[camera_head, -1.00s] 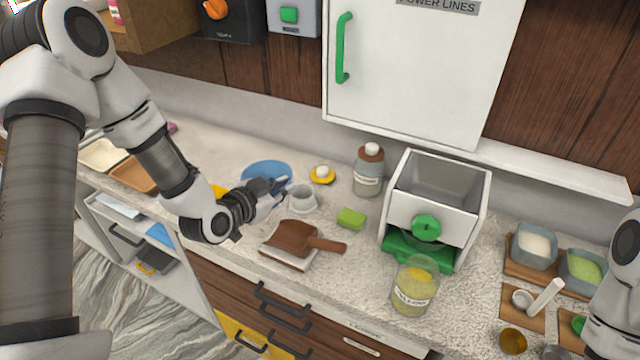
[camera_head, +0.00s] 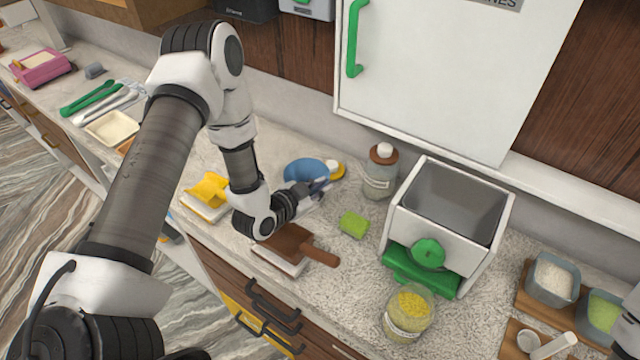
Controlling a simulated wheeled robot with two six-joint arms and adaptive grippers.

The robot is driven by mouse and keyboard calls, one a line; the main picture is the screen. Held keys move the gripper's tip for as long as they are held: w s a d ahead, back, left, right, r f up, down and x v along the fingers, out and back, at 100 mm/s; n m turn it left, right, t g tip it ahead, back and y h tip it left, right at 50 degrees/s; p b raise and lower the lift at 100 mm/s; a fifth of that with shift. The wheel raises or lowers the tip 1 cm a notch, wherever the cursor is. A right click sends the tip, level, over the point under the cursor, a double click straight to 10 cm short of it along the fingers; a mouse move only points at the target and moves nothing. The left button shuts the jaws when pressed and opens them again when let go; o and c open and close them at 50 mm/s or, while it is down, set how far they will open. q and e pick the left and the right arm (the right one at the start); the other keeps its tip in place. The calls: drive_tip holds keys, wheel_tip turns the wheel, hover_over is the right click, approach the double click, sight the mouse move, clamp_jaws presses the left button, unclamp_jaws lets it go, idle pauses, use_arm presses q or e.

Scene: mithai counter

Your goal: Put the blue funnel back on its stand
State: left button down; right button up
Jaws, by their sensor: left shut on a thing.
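The blue funnel (camera_head: 303,170) shows as a wide blue oval on the far part of the counter, behind the fingers. My left gripper (camera_head: 322,187) reaches in from the left and is shut on the funnel near its rim. A pale stand (camera_head: 313,206) is mostly hidden under the gripper, with the funnel close over it. I cannot tell whether funnel and stand touch. My right gripper is out of the picture; only a bit of my right arm shows at the right edge.
A yellow dish (camera_head: 338,172) is just right of the funnel, and a jar (camera_head: 379,172) stands beyond it.

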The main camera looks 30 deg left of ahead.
use_arm(q)
drive_tip(key=shift+s+a, duration=0.1)
drive_tip(key=shift+s, duration=0.1)
drive_tip(key=shift+a+f+b, duration=0.1)
drive_tip(key=shift+f+b, duration=0.1)
drive_tip(key=shift+b, duration=0.1)
drive_tip(key=c, duration=1.2)
unclamp_jaws()
drive_tip(key=shift+w+f, duration=0.1)
drive_tip(key=shift+w, duration=0.05)
drive_tip(key=shift+r+p, duration=0.3)
drive_tip(key=shift+r, duration=0.1)
drive_tip(key=shift+s, duration=0.45)
drive_tip(key=v, duration=1.1)
drive_tip(key=shift+b, duration=0.45)
